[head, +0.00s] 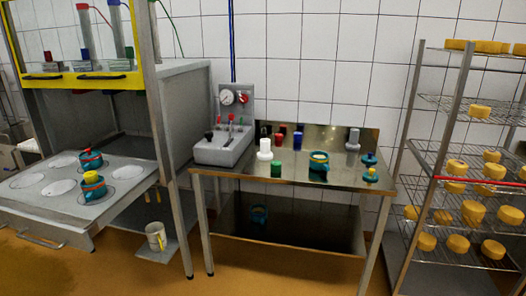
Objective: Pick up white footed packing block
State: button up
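A white footed packing block (264,149) stands upright on the steel table, near its left end. It has a narrower top and a wider lower part. A similar pale grey-white piece (353,140) stands at the back right of the table; I cannot tell whether it is the same kind of block. My gripper is not in view.
On the steel table (230,174) stand a green piece (276,169), a blue piece (298,139), and teal moulds (319,162) with yellow. A control box (222,150) adjoins it at left. A press with a tray (115,195) stands left, a cheese rack (437,165) right.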

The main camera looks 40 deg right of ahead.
aim_at(265, 153)
jog(key=u, duration=0.05)
jog(key=i, duration=1)
jog(key=z, duration=0.05)
